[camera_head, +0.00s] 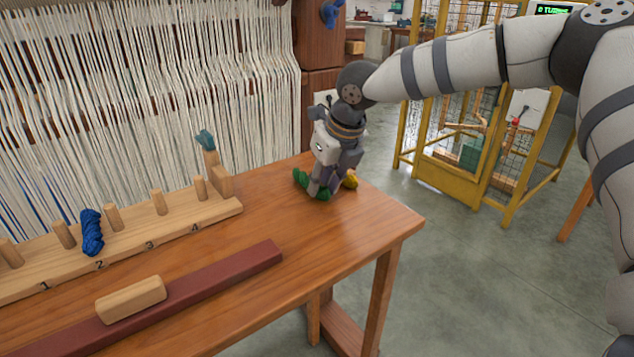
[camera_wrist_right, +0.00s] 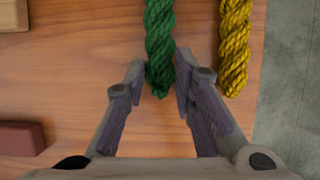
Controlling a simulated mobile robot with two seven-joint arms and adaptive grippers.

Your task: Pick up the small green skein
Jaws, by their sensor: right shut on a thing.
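The small green skein (camera_head: 301,179) is at the right end of the wooden table, partly hidden behind my right gripper (camera_head: 319,184). In the right wrist view the green skein (camera_wrist_right: 159,40) is a twisted hank whose near end lies between the fingers of my right gripper (camera_wrist_right: 160,72). My right gripper is shut on it, pointing down at the tabletop. I cannot tell whether the skein is clear of the table. My left gripper is not in view.
A yellow skein (camera_head: 351,180) lies just right of the green one, near the table edge; it also shows in the wrist view (camera_wrist_right: 235,45). A numbered peg rack (camera_head: 130,240) holds a blue skein (camera_head: 92,232).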

